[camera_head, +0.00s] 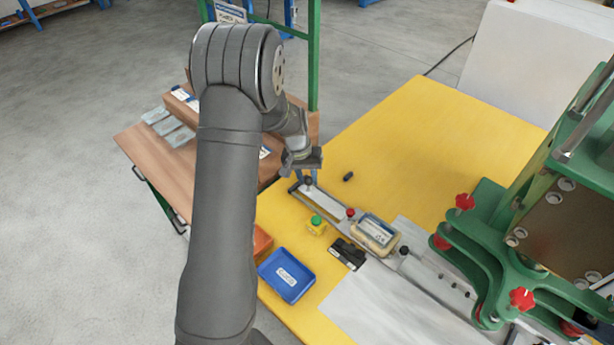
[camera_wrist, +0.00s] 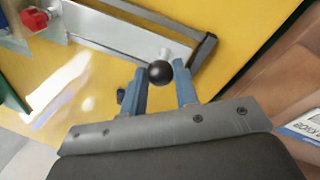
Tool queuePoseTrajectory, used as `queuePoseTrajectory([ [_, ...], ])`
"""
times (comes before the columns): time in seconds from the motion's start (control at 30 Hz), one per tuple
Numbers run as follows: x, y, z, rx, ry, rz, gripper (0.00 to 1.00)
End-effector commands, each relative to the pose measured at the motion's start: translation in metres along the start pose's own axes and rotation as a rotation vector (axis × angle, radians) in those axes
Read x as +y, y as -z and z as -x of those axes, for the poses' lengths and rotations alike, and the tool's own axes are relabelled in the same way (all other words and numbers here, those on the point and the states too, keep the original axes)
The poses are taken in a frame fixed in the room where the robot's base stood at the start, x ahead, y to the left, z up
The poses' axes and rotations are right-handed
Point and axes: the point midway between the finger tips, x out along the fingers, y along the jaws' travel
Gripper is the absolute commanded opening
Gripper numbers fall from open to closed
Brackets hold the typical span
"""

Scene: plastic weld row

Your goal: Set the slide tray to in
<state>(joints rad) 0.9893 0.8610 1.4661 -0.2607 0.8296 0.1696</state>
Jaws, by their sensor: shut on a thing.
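The slide tray is a pale, flat plate (camera_head: 325,204) in a dark-edged frame, at the left end of a rail running toward the green press. It also shows in the wrist view (camera_wrist: 118,33). A black ball knob (camera_wrist: 160,74) stands on a short pale post at the tray's outer end. My gripper (camera_wrist: 161,80) has its two blue fingers on either side of the knob and is shut on it. In the head view my gripper (camera_head: 308,178) is over the tray's outer end.
A red knob (camera_head: 350,212) and a clear-lidded box (camera_head: 376,235) sit along the rail. The green press (camera_head: 490,250) stands at right. The yellow table (camera_head: 420,130) behind is mostly clear.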

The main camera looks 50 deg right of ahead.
Motion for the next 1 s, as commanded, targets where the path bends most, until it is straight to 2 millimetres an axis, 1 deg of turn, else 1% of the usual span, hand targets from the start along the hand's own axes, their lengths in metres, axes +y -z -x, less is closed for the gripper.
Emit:
queuePoseTrajectory([
  [0.17, 0.033, -0.021, -0.006, -0.002, -0.002, -0.007, 0.00],
  [0.3, 0.067, -0.044, -0.013, -0.001, -0.003, -0.007, 0.00],
  [0.4, 0.086, -0.057, -0.017, -0.001, -0.002, -0.005, 0.00],
  [0.47, 0.095, -0.063, -0.018, 0.000, -0.002, -0.006, 0.00],
  [0.6, 0.104, -0.070, -0.020, 0.000, -0.002, -0.003, 0.00],
  [0.9, 0.105, -0.070, -0.020, 0.002, -0.002, -0.001, 0.00],
  [0.93, 0.105, -0.070, -0.020, 0.002, -0.002, -0.001, 0.30],
  [1.0, 0.105, -0.070, -0.020, 0.002, -0.002, -0.001, 0.43],
])
